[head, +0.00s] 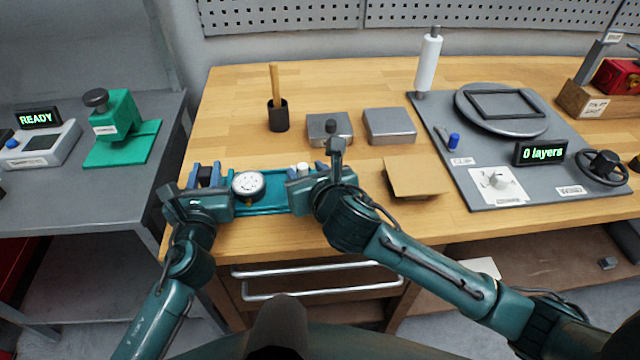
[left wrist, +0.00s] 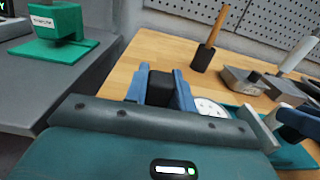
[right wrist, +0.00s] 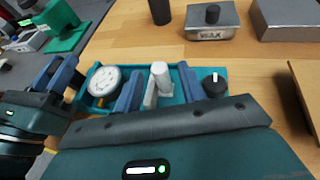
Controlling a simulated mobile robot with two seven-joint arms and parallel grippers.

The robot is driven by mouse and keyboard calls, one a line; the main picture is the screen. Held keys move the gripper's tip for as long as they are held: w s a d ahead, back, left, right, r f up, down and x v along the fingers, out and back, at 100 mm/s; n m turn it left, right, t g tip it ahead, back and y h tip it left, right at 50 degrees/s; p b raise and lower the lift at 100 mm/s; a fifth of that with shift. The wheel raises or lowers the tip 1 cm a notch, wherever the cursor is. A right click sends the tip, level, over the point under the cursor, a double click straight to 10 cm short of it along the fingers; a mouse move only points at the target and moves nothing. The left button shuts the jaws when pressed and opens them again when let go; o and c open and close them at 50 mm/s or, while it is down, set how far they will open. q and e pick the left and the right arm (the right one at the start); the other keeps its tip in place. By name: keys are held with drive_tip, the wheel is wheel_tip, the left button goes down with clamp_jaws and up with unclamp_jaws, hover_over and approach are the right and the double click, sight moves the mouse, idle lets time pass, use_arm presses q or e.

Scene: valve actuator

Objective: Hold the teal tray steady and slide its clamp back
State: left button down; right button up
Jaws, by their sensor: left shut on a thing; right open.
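The teal tray (head: 274,196) lies near the front left edge of the wooden bench. A round white dial (head: 248,184) sits in it. My left gripper (left wrist: 160,84) is shut on a black block at the tray's left end, which shows between its blue fingers. A white clamp piece (right wrist: 159,76) with a rounded top stands in the right part of the tray. My right gripper (right wrist: 158,90) is open, with one blue finger on either side of the clamp. A visible gap remains at the right finger. A black knob (right wrist: 215,86) lies right of that finger. My right arm hides the tray's right end in the head view.
Two grey metal boxes (head: 389,126) and a black cup with a wooden-handled tool (head: 278,115) stand behind the tray. A brown board (head: 416,177) lies to the right, before a grey station plate (head: 545,190). A side table with a green press (head: 122,130) stands left.

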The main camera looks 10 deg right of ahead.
use_arm(q)
drive_tip(key=shift+f, duration=0.3)
use_arm(e)
drive_tip(key=v, duration=0.8)
drive_tip(key=shift+s, duration=0.35)
drive_tip(key=shift+d+r, duration=0.1)
drive_tip(key=shift+r, duration=0.05)
use_arm(q)
drive_tip(key=c, duration=1.4)
unclamp_jaws()
drive_tip(key=o, duration=0.3)
drive_tip(key=shift+r, duration=0.2)
use_arm(e)
drive_tip(key=shift+w, duration=0.1)
